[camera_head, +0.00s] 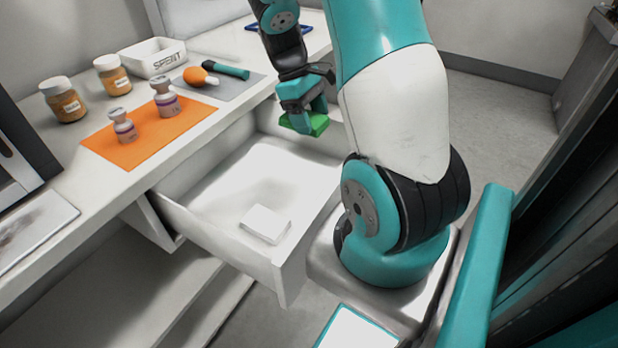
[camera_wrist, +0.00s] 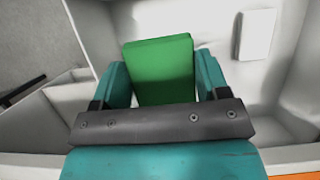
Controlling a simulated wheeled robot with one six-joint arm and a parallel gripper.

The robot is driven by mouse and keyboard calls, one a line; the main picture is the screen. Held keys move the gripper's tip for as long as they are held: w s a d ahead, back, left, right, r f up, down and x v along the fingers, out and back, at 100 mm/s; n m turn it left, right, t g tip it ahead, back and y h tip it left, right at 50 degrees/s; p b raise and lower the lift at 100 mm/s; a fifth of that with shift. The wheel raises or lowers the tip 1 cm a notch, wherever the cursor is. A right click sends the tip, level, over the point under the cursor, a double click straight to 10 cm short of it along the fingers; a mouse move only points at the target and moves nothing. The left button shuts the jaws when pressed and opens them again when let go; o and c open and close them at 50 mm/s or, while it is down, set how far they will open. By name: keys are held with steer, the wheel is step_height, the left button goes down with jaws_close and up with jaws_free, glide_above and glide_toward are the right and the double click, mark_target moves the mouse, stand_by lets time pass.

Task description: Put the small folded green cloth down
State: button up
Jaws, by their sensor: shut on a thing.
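The small folded green cloth (camera_head: 319,124) is held between the fingertips of my gripper (camera_head: 305,121). In the wrist view the green cloth (camera_wrist: 163,70) sits between the two teal fingers of my gripper (camera_wrist: 163,82), which are shut on it. The gripper is above the far right part of an open white drawer (camera_head: 183,213). The drawer floor shows below the cloth in the wrist view. I cannot tell the exact height of the cloth above it. A white folded piece (camera_head: 265,223) lies in the drawer near its front, apart from the cloth.
The tabletop holds an orange mat (camera_head: 112,151) with two small vials (camera_head: 165,98), two jars (camera_head: 63,99), a white bin marked SPENT (camera_head: 153,57), and a grey mat (camera_head: 236,88) with an orange bulb and a teal-handled tool. Much of the drawer floor is bare.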

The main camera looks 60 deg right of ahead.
mark_target(314, 180)
step_height(314, 180, down, 16)
steer(key=shift+b, duration=1.1)
steer(key=shift+f, duration=0.2)
steer(key=o, duration=0.9)
steer(key=shift+r, duration=0.15)
